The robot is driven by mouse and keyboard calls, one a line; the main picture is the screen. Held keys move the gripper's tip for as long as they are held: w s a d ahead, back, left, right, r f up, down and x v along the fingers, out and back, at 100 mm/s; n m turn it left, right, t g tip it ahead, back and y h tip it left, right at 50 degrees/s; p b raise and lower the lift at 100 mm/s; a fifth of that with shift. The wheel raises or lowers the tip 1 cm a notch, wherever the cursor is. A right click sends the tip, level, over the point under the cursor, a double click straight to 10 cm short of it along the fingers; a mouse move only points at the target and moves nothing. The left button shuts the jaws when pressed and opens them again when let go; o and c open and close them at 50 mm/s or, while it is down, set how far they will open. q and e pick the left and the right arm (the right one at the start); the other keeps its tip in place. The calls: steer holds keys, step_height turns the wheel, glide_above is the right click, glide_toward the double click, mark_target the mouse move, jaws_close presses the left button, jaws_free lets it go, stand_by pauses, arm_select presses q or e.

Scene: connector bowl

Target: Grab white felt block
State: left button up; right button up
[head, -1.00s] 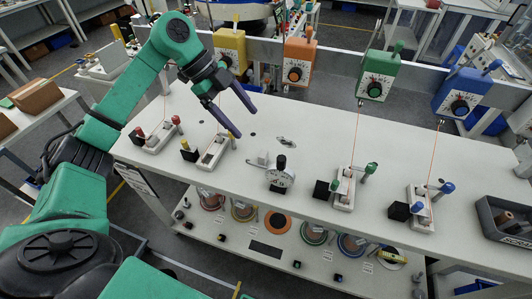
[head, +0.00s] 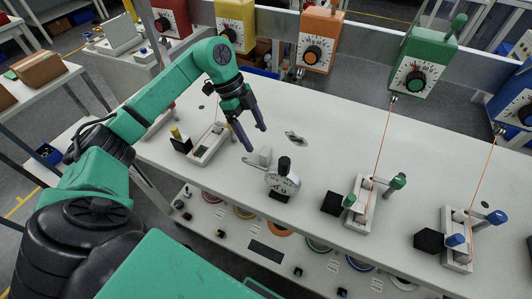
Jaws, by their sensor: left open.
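A small white block (head: 265,155), which looks like the felt block, sits on the white workbench (head: 330,150) just behind the round dial gauge (head: 282,182). My left gripper (head: 257,140) is open and empty. Its two dark fingers point down and to the right, and in the picture their tips are just above the block. I cannot tell the exact height of the tips over the bench. My right gripper does not show.
The dial gauge with its black knob stands close in front of the block. A fixture with a yellow peg (head: 205,150) is to the left. Fixtures with green (head: 365,200) and blue (head: 460,240) pegs are to the right. Thin orange wires rise from them to hanging boxes.

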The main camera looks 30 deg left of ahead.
mark_target(265, 151)
arm_select(q)
steer(key=x, duration=0.1)
steer(key=p+x, duration=0.1)
steer(key=x, duration=0.1)
steer(key=p+x, duration=0.1)
steer(key=x, duration=0.1)
steer(key=shift+w+d+f, duration=0.1)
steer(key=shift+w+d, duration=0.1)
steer(key=shift+w, duration=0.05)
steer(key=shift+d+f, duration=0.1)
steer(key=shift+f, duration=0.3)
jaws_close()
steer(key=shift+r, duration=0.1)
